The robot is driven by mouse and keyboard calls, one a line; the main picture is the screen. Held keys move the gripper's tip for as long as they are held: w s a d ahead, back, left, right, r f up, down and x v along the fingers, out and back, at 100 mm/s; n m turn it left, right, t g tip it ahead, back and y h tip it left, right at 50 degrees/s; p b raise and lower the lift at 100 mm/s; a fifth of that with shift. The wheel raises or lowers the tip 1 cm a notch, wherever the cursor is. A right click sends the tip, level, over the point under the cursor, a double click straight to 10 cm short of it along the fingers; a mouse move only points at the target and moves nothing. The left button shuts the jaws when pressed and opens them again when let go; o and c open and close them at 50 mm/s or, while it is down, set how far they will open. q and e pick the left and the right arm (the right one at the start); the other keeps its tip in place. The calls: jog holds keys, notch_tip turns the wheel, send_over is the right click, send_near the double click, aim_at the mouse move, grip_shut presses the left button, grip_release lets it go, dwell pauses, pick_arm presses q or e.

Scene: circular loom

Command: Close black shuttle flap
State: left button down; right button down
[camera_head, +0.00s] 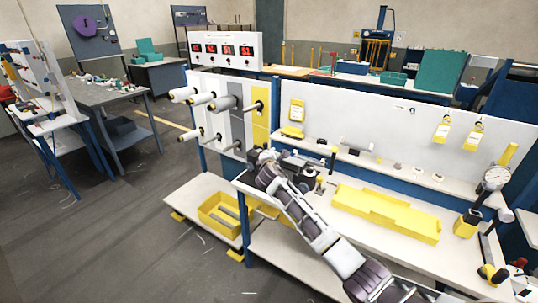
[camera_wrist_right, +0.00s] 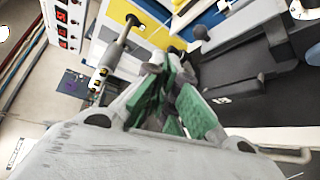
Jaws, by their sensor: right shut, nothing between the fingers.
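My right arm comes in from the lower right in the head view, and its gripper (camera_head: 259,156) is at the left end of the workbench, just below the peg panel. In the right wrist view the gripper (camera_wrist_right: 168,78) has green finger pads close together, shut with nothing visible between them. A dark object (camera_head: 302,166), perhaps the black shuttle, lies right beside the gripper on the bench and is partly hidden by my arm. I cannot make out its flap. My left gripper is not in view.
The peg panel (camera_head: 229,118) has several spool pegs sticking out close above the gripper. A yellow tray (camera_head: 385,213) lies on the bench to the right. A yellow bin (camera_head: 219,216) sits on the lower shelf. The floor (camera_head: 110,225) at left is clear.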

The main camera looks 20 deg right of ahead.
jog(key=shift+s+a+r, duration=0.2)
jog(key=shift+s, duration=0.1)
jog(key=shift+f, duration=0.1)
